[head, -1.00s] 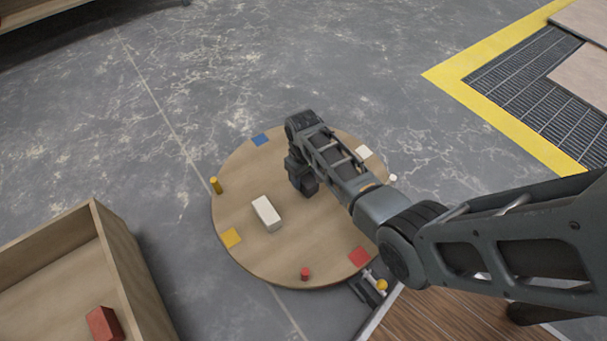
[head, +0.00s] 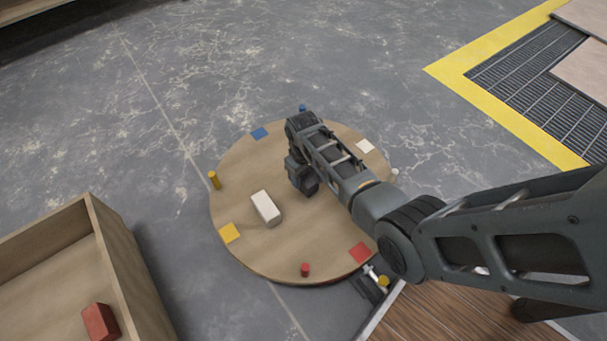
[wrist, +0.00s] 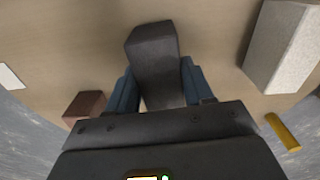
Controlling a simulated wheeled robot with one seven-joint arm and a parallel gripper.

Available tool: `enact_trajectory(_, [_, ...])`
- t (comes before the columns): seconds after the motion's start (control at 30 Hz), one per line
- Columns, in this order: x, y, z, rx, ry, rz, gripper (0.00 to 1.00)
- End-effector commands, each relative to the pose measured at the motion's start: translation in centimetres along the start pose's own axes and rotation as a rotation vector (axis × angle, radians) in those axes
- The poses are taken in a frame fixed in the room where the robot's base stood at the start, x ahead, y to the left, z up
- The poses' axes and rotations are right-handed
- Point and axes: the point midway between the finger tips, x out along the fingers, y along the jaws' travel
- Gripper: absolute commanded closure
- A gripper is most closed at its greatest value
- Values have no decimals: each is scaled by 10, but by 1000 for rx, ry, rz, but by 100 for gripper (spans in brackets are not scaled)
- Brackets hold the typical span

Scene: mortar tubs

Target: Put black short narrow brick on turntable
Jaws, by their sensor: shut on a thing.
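The black brick (wrist: 153,55) is between the blue fingers of my gripper (wrist: 155,88) in the wrist view. My gripper is shut on it. In the head view my gripper (head: 307,186) is low over the round wooden turntable (head: 290,250), near its middle. The arm hides much of the brick there. I cannot tell whether the brick touches the turntable.
A white brick (head: 265,207) lies on the turntable beside my gripper. A reddish-brown block (wrist: 84,107) is on the other side in the wrist view. Coloured pegs, such as the yellow peg (head: 214,180), ring the rim. A wooden box (head: 121,265) holds a red brick (head: 101,321).

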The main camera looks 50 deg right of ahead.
Motion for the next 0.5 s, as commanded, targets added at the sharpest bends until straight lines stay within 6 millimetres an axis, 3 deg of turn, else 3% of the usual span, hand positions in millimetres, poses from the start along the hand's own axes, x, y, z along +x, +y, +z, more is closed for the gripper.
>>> enact_trajectory(0.3, [6, 0, -1, 0, 1, 0, 96])
enact_trajectory(0.33, [5, 0, -1, 0, 1, 0, 47])
enact_trajectory(0.5, [5, 0, 0, 0, 1, 0, 31])
